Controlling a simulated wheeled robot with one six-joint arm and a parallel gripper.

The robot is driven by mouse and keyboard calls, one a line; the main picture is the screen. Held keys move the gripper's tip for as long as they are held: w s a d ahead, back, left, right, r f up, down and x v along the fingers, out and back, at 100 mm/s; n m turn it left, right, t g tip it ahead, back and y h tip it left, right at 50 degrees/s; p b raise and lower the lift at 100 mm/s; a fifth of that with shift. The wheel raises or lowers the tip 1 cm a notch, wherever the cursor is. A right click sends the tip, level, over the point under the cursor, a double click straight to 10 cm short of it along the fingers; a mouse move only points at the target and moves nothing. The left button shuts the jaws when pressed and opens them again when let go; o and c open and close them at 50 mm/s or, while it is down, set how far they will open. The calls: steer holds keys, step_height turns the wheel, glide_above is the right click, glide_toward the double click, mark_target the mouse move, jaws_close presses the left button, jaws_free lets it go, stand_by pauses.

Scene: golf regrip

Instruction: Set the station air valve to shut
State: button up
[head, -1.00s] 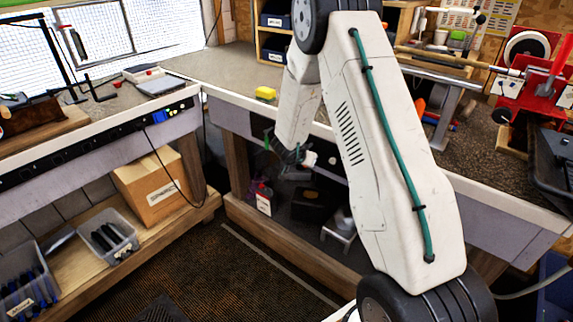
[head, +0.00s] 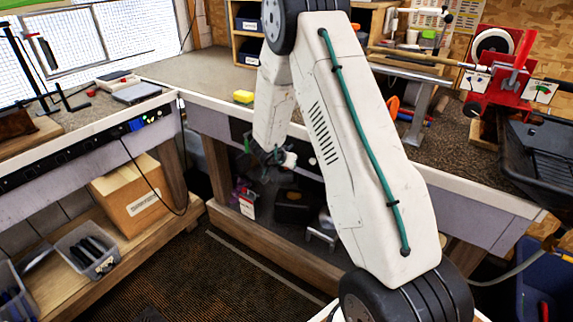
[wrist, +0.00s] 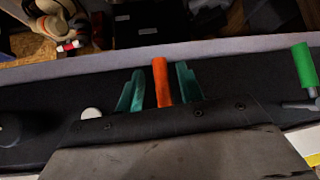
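In the wrist view, an orange lever handle (wrist: 162,82) stands out from a dark panel strip along the bench front. My gripper (wrist: 160,88) has its two teal fingers on either side of this handle, with narrow gaps showing, so it looks open around it. A green handle (wrist: 304,65) on a grey stem stands to the right, apart from the fingers. I cannot tell from labels which handle is the air valve. In the head view, my gripper (head: 268,155) is small and dark at the bench front, and its fingers cannot be made out.
A white knob (wrist: 91,114) and a black knob (wrist: 8,130) are left of the fingers. A red machine (head: 500,75) stands right. A cardboard box (head: 130,195) sits on the left shelf.

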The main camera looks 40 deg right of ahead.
steer(key=v, duration=0.7)
steer(key=shift+a+r, duration=0.1)
